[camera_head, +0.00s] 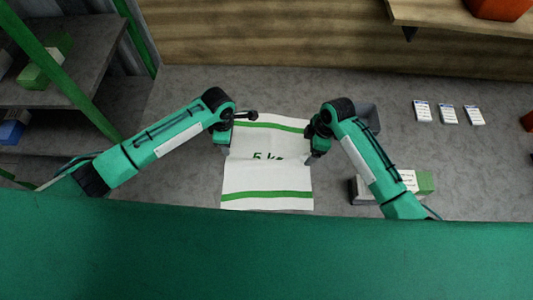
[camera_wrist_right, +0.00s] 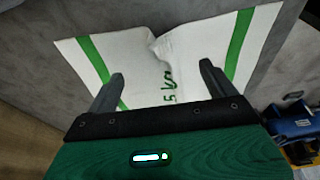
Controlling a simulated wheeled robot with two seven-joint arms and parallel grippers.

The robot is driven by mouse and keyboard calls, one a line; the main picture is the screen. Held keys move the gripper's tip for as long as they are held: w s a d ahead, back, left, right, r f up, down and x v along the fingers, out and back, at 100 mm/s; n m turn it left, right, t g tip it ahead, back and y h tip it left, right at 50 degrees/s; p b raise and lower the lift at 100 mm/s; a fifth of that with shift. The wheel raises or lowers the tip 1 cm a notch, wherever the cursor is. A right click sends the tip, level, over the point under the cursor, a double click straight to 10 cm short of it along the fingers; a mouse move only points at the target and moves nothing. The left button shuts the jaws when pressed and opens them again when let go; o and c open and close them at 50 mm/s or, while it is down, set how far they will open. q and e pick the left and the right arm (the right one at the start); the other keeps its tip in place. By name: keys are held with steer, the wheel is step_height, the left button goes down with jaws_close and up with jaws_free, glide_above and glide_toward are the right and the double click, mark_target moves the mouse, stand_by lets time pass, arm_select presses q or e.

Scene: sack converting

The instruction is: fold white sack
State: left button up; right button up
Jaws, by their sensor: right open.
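The white sack (camera_head: 267,172) lies on the grey table, with a green stripe near its top and bottom edges and "5 kg" print in the middle. In the right wrist view the sack (camera_wrist_right: 190,60) has a raised crease near the middle of its far edge. My right gripper (camera_head: 314,158) is over the sack's right edge. In the right wrist view its two fingers (camera_wrist_right: 161,82) are apart, with white cloth and print showing between them. My left gripper (camera_head: 228,147) is at the sack's left edge; its fingers are too small to judge.
Several small white cards (camera_head: 448,114) lie on the table at the right. A green and white box (camera_head: 425,183) sits partly behind my right arm. A shelf unit (camera_head: 60,85) with boxes stands at the left. The table between the sack and the back wall is clear.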

steer(key=r+p, duration=0.2)
steer(key=r+h+p, duration=0.1)
steer(key=shift+d+r+p, duration=0.35)
steer(key=shift+r, duration=0.05)
